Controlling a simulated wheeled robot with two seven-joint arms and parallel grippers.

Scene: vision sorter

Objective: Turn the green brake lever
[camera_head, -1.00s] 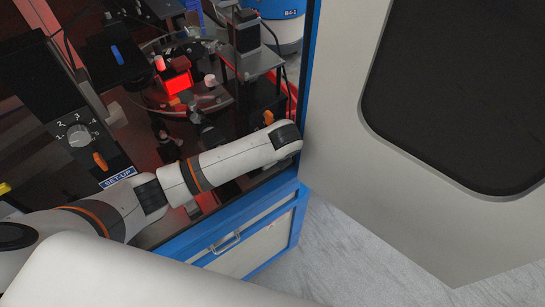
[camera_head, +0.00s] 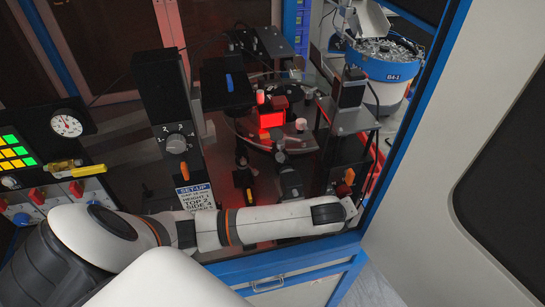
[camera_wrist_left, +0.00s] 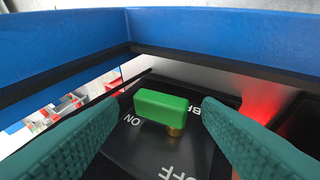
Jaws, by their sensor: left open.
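The green brake lever (camera_wrist_left: 163,104) is a short green bar on a brass-coloured stem in the left wrist view. It sits on a black plate (camera_wrist_left: 125,160) lettered ON at its left and OFF below. My left gripper (camera_wrist_left: 161,102) is open, with one teal finger on each side of the lever. Gaps show between the fingers and the bar, and I see no contact. In the head view my left arm reaches across the machine's front to the blue corner post at right. The lever and my left fingers cannot be made out there. My right gripper is not in view.
A blue frame bar (camera_wrist_left: 160,35) crosses above the lever. In the head view, a blue post (camera_head: 400,130) and pale door (camera_head: 480,110) bound the right. The machine holds a red-lit block (camera_head: 271,118), a dial (camera_head: 176,141) and a SET-UP card (camera_head: 195,196).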

